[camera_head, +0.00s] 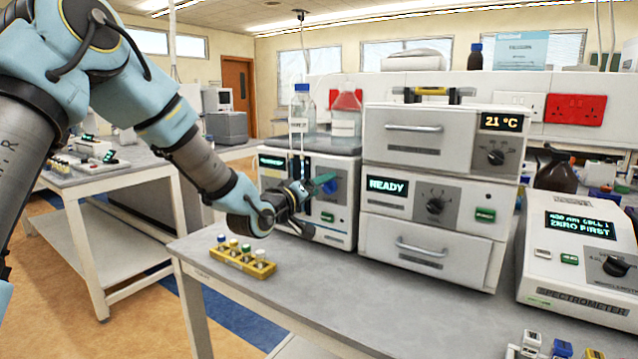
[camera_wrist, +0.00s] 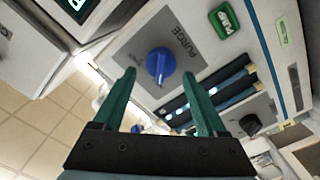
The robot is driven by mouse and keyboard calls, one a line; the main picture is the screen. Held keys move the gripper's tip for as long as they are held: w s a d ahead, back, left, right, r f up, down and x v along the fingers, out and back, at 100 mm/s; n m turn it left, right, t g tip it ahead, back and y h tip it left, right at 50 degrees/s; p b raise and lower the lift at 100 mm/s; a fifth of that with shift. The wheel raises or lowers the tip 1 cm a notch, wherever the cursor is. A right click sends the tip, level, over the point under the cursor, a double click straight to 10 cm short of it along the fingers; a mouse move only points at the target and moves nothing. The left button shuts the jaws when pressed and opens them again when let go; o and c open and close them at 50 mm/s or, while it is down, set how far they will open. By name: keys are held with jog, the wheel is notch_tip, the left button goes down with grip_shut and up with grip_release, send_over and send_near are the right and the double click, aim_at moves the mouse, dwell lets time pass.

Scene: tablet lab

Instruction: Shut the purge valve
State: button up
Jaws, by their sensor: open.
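The purge valve is a blue knob (camera_wrist: 160,65) on a grey panel marked PURGE in the wrist view. The panel is on the front of a white instrument (camera_head: 342,216) on the bench. My gripper (camera_wrist: 158,74) is open, with its two green fingers apart. In the wrist view the knob shows between and just beyond the fingertips, with nothing held. Whether the fingers touch it I cannot tell. In the head view my gripper (camera_head: 322,181) is in front of the instrument's panel and hides part of it.
A green button (camera_wrist: 224,18) sits near the knob. A white oven-like unit (camera_head: 440,150) stands directly to the right, and a spectrometer (camera_head: 580,262) further right. A yellow vial rack (camera_head: 243,262) lies on the bench front left. Bottles (camera_head: 302,108) stand on top of the instrument.

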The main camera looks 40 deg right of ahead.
grip_shut()
dwell(0.7)
